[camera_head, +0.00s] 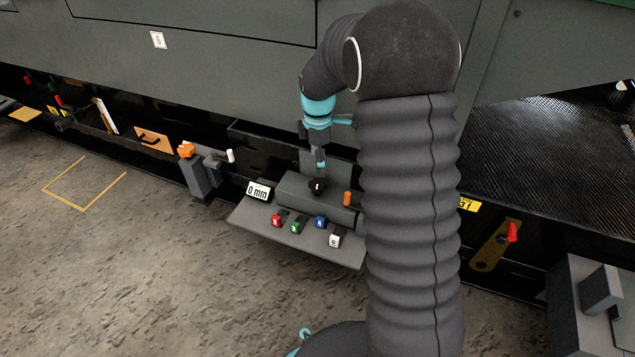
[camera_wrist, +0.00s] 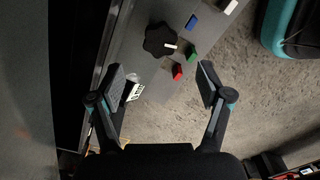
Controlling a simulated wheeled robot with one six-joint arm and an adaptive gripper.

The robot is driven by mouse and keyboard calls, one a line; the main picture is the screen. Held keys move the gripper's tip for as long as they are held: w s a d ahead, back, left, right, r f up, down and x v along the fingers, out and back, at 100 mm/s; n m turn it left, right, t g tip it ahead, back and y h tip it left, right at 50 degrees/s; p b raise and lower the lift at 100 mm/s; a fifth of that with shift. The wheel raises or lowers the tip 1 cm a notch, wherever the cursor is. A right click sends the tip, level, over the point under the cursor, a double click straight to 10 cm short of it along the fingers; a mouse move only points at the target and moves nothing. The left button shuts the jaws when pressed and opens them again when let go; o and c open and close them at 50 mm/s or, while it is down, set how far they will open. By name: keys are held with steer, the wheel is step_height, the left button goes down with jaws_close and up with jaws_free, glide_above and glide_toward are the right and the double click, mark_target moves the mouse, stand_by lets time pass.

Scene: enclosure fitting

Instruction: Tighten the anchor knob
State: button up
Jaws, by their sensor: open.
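A black lobed knob, which looks like the anchor knob, sits on a grey block of the bench fixture in the head view (camera_head: 318,187). It also shows in the wrist view (camera_wrist: 159,40) with a white pointer mark on one side. My gripper (camera_head: 319,168) is just above the knob in the head view. In the wrist view my gripper (camera_wrist: 162,82) has its two fingers wide apart with nothing between them. The knob shows beyond the fingertips there, and I see no contact. The exact gap between gripper and knob is hard to judge.
A sloped grey panel (camera_head: 270,237) carries red, green, blue and white tags. A "0 mm" display (camera_head: 258,191) stands left of the knob, and an orange peg (camera_head: 347,198) right of it. A grey post with an orange knob (camera_head: 186,151) is further left. The floor in front is clear.

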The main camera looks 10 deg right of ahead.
mark_target(318, 183)
step_height(318, 183, down, 8)
steer(key=shift+b, duration=0.55)
steer(key=c, duration=1.2)
